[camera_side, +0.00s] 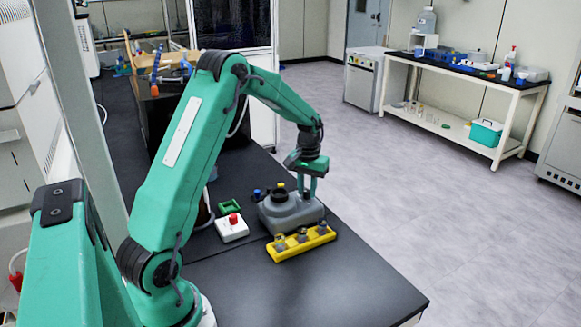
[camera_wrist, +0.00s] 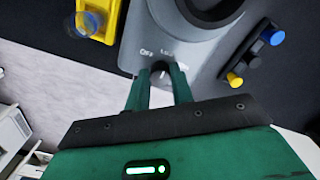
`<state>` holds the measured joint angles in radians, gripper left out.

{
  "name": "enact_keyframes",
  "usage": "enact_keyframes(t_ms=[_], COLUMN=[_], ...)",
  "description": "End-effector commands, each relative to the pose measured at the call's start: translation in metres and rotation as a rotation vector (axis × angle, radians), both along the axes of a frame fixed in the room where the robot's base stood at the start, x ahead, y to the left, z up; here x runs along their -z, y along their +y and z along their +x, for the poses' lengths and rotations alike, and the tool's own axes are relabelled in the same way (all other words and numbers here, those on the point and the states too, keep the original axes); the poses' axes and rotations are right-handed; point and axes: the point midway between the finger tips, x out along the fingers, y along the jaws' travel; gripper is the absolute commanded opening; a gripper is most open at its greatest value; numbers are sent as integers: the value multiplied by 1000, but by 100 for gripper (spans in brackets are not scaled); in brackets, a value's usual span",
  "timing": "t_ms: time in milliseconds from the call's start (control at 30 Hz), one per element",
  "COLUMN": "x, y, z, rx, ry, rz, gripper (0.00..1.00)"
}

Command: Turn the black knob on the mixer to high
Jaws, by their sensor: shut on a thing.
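The grey mixer (camera_side: 285,215) stands on the black bench, and its grey body (camera_wrist: 200,62) fills the upper middle of the wrist view. Its black knob (camera_wrist: 159,75) is on the near side, below printed labels reading "OFF" and what looks like "LO", partly cut or hidden. A pale mark shows on the knob. My gripper (camera_wrist: 158,92) has one green finger on each side of the knob and is shut on it. In the side view my gripper (camera_side: 308,178) is over the mixer's right part, and the knob cannot be made out there.
A yellow rack (camera_side: 283,250) with several small vials stands in front of the mixer. A white box with a red button (camera_side: 233,219) and a green frame (camera_side: 229,207) are to its left. Dark items with blue and yellow ends (camera_wrist: 252,54) lie close beside the mixer.

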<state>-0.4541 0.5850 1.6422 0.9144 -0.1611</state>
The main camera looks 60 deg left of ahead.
Motion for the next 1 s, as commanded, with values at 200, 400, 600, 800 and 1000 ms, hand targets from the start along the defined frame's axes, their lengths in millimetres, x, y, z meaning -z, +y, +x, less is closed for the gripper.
enact_keyframes(t_ms=[200,400,600,800,1000], x=[-1,-1,-1,-1,-1], y=[0,1,1,1,2], z=[0,0,0,0,0], rx=[206,396,586,773,930], ry=[-1,-1,-1,0,0], rz=[1,1,0,0,0], gripper=[0,0,0,0,0])
